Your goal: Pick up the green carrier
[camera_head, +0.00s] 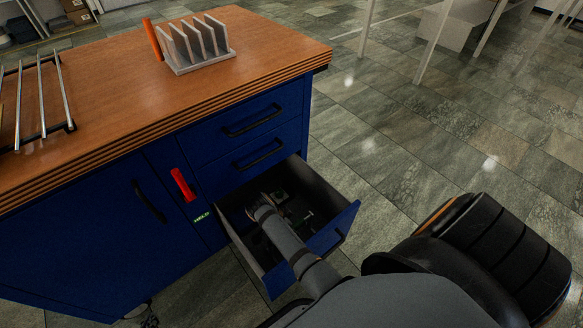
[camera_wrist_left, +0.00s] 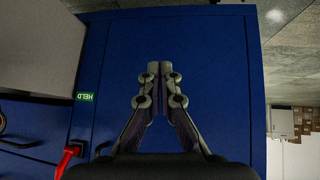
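A small dark green patch (camera_head: 281,195), perhaps part of the green carrier, shows inside the open drawer (camera_head: 341,222); its shape is too dark and partly covered to make out. My right arm reaches down into this drawer, and its gripper (camera_head: 264,208) is dark and partly hidden, so its fingers are unclear. My left gripper (camera_wrist_left: 160,70) points at the blue cabinet door (camera_wrist_left: 205,60) in the left wrist view. Its fingertips are together with nothing seen between them. In the head view, only dark tips of it (camera_head: 149,318) seem to show at the bottom edge.
A red handle (camera_head: 183,185) and a green "HELD" label (camera_head: 201,217) are on the cabinet front beside the drawer. A grey slotted rack (camera_head: 200,58) with an orange-red plate and a metal-rod rack (camera_head: 40,95) stand on the wooden top.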

